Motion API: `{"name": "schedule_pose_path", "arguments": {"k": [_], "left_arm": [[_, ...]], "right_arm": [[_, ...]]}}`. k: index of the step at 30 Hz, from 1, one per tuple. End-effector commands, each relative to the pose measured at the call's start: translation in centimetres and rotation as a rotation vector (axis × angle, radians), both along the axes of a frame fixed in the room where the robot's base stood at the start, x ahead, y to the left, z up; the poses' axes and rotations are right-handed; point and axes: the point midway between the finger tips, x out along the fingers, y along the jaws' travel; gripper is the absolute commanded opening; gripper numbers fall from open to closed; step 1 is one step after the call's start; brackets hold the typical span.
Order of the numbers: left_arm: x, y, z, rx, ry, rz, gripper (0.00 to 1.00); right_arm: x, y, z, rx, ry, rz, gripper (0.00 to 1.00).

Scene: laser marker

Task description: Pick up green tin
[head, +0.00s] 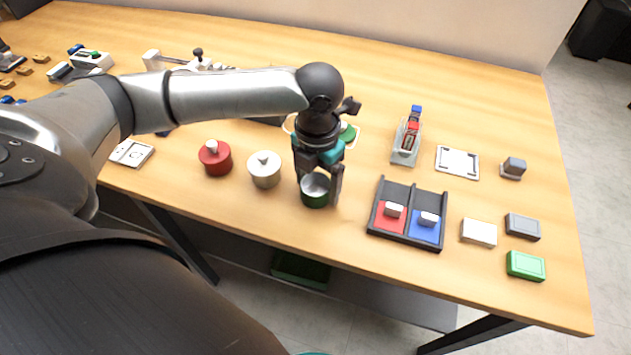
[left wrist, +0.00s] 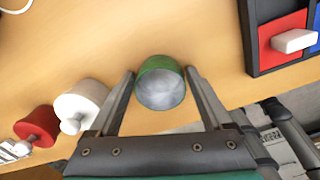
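The green tin (head: 316,198) stands upright and open-topped near the front edge of the table, with a grey inside. In the left wrist view the green tin (left wrist: 160,65) lies between the fingertips of my left gripper (left wrist: 160,75). In the head view my left gripper (head: 318,184) points down at the tin, one finger on each side. The fingers are open around it; I cannot tell whether either touches it. A green round piece (head: 348,132) shows partly behind the gripper. My right gripper is not in view.
A white knobbed tin (head: 264,170) and a red one (head: 215,157) stand left of the green tin. A black tray (head: 408,211) with red and blue compartments is to the right. A flat green box (head: 525,266) lies at the far right.

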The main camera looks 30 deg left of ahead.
Motion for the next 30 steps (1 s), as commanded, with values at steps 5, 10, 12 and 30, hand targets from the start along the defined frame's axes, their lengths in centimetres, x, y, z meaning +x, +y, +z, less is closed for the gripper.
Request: {"name": "schedule_pose_path", "arguments": {"k": [5,10,12,30], "left_arm": [[0.01,0.03,0.03,0.0,0.0,0.0,0.62],[0.01,0.03,0.04,0.0,0.0,0.0,0.43],[0.01,0.03,0.04,0.0,0.0,0.0,0.35],[0.07,0.02,0.62,0.0,-0.002,0.0,0.07]], "right_arm": [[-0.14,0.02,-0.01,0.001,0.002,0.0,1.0],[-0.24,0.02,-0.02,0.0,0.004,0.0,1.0],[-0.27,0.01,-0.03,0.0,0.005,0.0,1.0],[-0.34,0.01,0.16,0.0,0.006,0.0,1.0]]}}
